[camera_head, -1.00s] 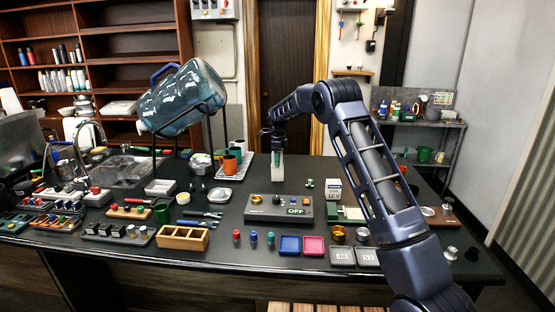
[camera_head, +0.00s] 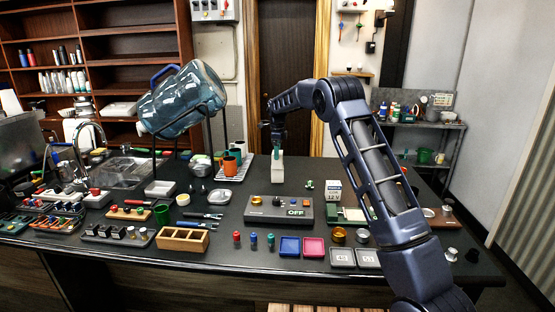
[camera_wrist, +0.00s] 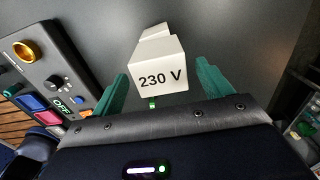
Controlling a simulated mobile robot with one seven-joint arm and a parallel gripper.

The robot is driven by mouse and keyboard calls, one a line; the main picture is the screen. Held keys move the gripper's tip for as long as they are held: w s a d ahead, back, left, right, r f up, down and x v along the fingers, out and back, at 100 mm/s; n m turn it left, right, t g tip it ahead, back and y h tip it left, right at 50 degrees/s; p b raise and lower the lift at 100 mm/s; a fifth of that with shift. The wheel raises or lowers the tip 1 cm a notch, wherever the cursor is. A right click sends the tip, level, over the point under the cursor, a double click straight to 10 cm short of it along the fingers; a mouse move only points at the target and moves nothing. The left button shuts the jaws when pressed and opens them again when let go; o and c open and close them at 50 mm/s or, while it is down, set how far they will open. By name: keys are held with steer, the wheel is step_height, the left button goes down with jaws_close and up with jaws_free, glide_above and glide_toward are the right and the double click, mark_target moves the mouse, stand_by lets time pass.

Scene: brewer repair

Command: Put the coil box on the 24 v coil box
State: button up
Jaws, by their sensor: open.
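A white box (camera_wrist: 160,78) labelled 230 V shows in the wrist view between and ahead of my fingertips, with a white surface (camera_wrist: 157,34) just behind and below it. In the head view they form a tall white block (camera_head: 277,172) on the bench, which looks like one box on another. No 24 V label is readable; the lower box's label is hidden. My gripper (camera_wrist: 162,84) is open, its green fingers either side of the 230 V box with gaps. In the head view my gripper (camera_head: 278,150) is right above the block.
Another white box (camera_head: 333,190), marked 12 V, stands to the right. A grey control panel (camera_head: 279,208) reading OFF lies in front. A tray with cups (camera_head: 233,168) and a large bottle on a stand (camera_head: 182,102) are to the left.

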step_height(320, 180, up, 7)
steer(key=shift+r, duration=0.2)
steer(key=shift+d+r, duration=0.1)
steer(key=s+d+r+n+t, duration=0.1)
steer(key=s+d+r+n, duration=0.2)
steer(key=s+d+r, duration=0.35)
steer(key=s+d+r+n, duration=0.2)
steer(key=s+d+r, duration=0.2)
steer(key=s+d, duration=0.55)
steer(key=s+d+r+n+t, duration=0.1)
steer(key=s+d+r+n, duration=0.2)
steer(key=s+d+r, duration=0.5)
steer(key=s+d+f+n+t, duration=0.1)
steer(key=s+d+f+n, duration=0.1)
steer(key=s+d, duration=0.4)
steer(key=s+d+f+n, duration=0.1)
steer(key=s+d+n, duration=0.25)
steer(key=s, duration=0.35)
steer(key=s+d+f+n, duration=0.2)
steer(key=s+f, duration=0.2)
steer(key=s, duration=0.5)
steer(key=s+d+f+n+t, duration=0.1)
steer(key=s+d+f+n, duration=0.1)
steer(key=s+f, duration=0.3)
steer(key=s+d, duration=0.1)
steer(key=s, duration=0.3)
steer(key=shift+d+f+t, duration=0.15)
steer(key=shift+f+t, duration=0.05)
steer(key=shift+t, duration=0.1)
